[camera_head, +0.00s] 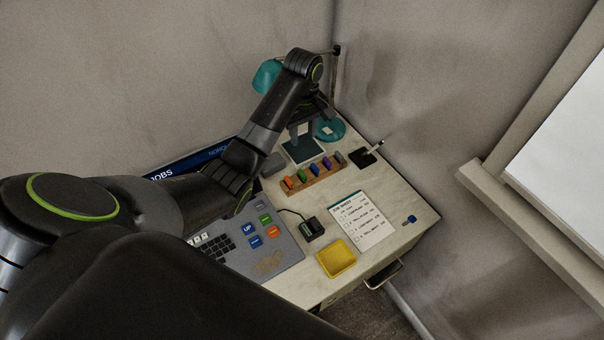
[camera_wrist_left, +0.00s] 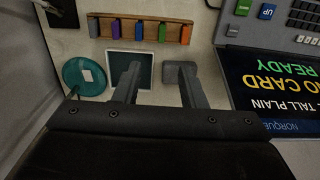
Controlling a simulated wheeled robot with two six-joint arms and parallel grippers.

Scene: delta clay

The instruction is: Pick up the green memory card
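The green memory card (camera_head: 302,175) stands in a wooden rack (camera_head: 321,179), between an orange card (camera_head: 288,182) and a blue one (camera_head: 315,169). In the left wrist view the green card (camera_wrist_left: 162,32) is upper centre, beyond the fingertips. My left gripper (camera_head: 304,137) is above the desk behind the rack, over a dark square pad (camera_head: 303,152). In the wrist view my left gripper (camera_wrist_left: 160,78) has its two fingers spread with nothing between them, apart from the card. My right gripper is not in view.
A teal lamp (camera_head: 268,77) and its base (camera_head: 330,130) stand close to the left gripper. A pen holder (camera_head: 364,157) is right of the rack. A black device (camera_head: 313,229), job sheet (camera_head: 362,217), yellow tray (camera_head: 337,258) and keyboard console (camera_head: 276,259) lie in front.

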